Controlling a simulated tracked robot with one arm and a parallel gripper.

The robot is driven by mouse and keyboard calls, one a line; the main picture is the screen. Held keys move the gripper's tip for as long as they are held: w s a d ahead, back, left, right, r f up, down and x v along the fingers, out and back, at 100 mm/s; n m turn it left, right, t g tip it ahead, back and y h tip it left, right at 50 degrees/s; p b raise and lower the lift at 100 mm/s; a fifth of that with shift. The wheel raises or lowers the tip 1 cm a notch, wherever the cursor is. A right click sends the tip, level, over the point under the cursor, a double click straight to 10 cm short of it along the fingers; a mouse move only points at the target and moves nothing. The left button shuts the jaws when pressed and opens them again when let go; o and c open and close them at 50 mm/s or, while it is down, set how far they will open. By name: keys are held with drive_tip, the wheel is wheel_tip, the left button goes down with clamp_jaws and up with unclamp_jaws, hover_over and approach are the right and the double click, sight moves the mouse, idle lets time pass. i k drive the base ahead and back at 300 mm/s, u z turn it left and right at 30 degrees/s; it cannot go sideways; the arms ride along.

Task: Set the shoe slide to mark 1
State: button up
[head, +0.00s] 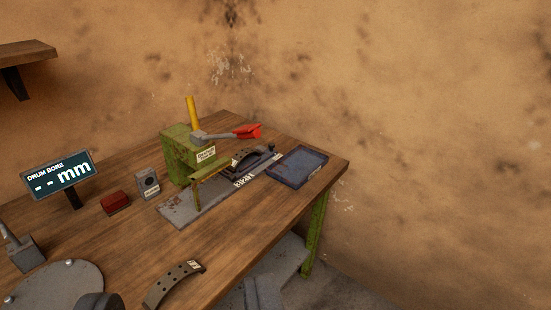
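The slide fixture stands on the wooden bench (137,250). It has a flat grey base plate (185,209) and a white marked scale (244,180) whose figures are too small to read. A dark curved brake shoe (250,157) sits on the plate's far part, beside the scale. A green bracket (211,180) spans the plate in front of the shoe. I cannot tell which mark the slide is at. A grey lever with a red grip (247,131) reaches over the fixture from the green box (186,160). My gripper is not in view.
A yellow upright bar (191,111) rises behind the green box. A blue tray (298,167) lies right of the slide. A "DRUM BORE" display (60,172) reads dashes and mm. A red block (115,202), grey box (148,183) and loose shoe (173,284) are on the bench.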

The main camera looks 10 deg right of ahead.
sight(248, 164)
drive_tip(key=u, duration=0.1)
drive_tip(key=k, duration=0.4)
drive_tip(key=z, duration=0.8)
drive_tip(key=i, duration=2.7)
drive_tip(key=u, duration=0.85)
